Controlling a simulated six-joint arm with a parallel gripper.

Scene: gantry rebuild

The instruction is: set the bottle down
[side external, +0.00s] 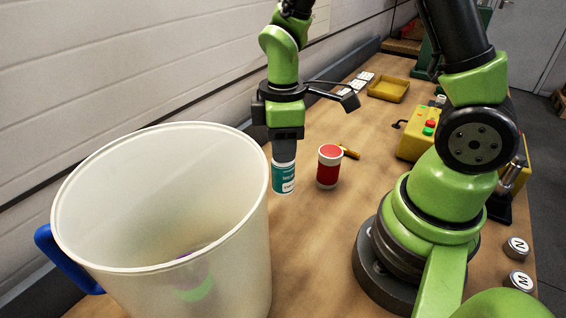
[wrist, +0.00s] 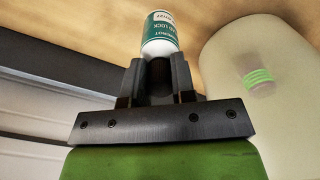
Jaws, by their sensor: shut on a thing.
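A small teal and white bottle (side external: 284,178) is upright at the tip of my gripper (side external: 284,155), close to the wooden table. I cannot tell whether its base touches the table. In the wrist view the bottle (wrist: 160,34) sits at the ends of the two dark fingers of my gripper (wrist: 158,68), which are shut on it. The fingers cover its upper end.
A large translucent bucket (side external: 100,185) with a blue handle stands at the front left; something green and purple shows inside. A red jar (side external: 328,167) stands just right of the bottle. A yellow tray (side external: 388,89) and a yellow button box (side external: 420,135) lie further back.

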